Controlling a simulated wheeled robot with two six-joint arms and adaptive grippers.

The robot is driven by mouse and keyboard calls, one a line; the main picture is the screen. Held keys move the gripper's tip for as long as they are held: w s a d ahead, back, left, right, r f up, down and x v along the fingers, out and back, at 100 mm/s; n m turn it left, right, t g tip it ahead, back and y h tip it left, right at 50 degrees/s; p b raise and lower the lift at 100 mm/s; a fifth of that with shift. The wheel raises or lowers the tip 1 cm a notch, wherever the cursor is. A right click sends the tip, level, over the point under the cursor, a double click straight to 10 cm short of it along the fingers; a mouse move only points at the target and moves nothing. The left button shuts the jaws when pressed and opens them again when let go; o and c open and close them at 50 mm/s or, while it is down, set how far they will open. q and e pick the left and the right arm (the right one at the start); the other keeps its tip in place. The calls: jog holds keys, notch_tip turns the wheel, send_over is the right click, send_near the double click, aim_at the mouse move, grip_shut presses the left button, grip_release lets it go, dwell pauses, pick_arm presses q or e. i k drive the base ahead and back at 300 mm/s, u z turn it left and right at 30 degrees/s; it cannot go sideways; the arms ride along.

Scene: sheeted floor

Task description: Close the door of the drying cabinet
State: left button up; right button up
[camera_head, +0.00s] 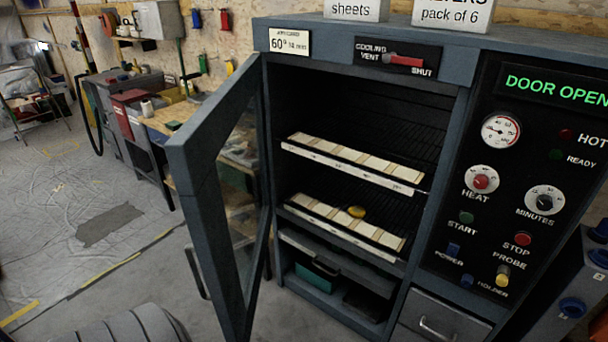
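The drying cabinet (365,31) is a blue-grey unit filling the right half of the view. Its glazed door (196,190) stands wide open, hinged at the left of the opening and swung out toward me. A handle (196,273) shows low on the door's outer side. The panel display (556,86) reads "DOOR OPEN", cut off at the right edge. Inside, an upper tray (350,171) and a lower tray (345,233) carry rows of pale pieces. A small yellow object (356,212) lies at the lower one. Neither gripper is in view.
A drawer (441,318) and a lower shelf holding a green box (318,275) sit under the chamber. A workbench (168,118) stands behind the door. A grey ribbed shape (140,326) is at the bottom left. The sheeted floor (60,215) at left is mostly clear.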

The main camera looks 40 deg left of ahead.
aim_at(192, 152)
jog(key=z, duration=1.3)
jog(key=k, duration=1.7)
jog(key=u, duration=2.1)
jog(key=i, duration=1)
jog(key=z, duration=2.55)
jog(key=k, duration=0.4)
jog(key=u, duration=1.5)
